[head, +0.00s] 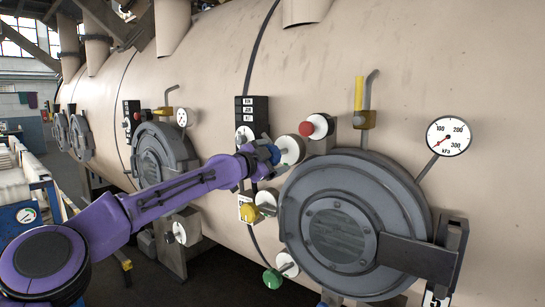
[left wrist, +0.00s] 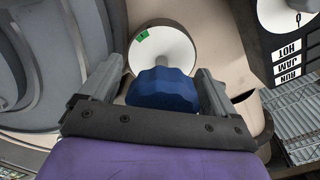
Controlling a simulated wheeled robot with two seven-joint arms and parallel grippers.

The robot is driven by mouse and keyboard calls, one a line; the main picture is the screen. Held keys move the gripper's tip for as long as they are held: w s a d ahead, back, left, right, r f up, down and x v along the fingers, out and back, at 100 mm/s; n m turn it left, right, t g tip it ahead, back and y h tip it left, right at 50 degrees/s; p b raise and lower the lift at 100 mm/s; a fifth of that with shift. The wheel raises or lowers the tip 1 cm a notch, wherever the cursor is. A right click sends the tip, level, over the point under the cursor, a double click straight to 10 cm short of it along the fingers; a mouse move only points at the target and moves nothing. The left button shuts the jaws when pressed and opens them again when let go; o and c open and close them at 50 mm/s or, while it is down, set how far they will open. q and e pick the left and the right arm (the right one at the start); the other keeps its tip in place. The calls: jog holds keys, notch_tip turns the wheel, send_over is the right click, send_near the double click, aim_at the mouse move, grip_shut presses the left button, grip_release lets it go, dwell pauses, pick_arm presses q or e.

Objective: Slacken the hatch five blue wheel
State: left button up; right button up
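The blue wheel (head: 274,153) sits on a white round dial (head: 292,150) at the upper left of the big grey hatch (head: 340,225). In the left wrist view the blue wheel (left wrist: 163,88) is in front of the dial (left wrist: 163,50), which carries a small green mark. My left gripper (head: 262,157) reaches the wheel from the left. Its two fingers (left wrist: 160,85) straddle the wheel, one on each side. Whether they press on it or stand just clear, I cannot tell. My right gripper is out of view.
A red knob (head: 306,128) is close above the blue wheel. A yellow knob (head: 249,212) and a green knob (head: 272,278) are below. A black label panel (head: 251,115) is above my gripper. A kPa gauge (head: 449,136) is at the right, its needle near zero.

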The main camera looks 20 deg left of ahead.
pick_arm(q)
jog(key=shift+r, duration=0.1)
jog(key=shift+s+a, duration=0.1)
jog(key=shift+s, duration=0.1)
jog(key=b+v, duration=0.6)
jog(key=v, duration=0.4)
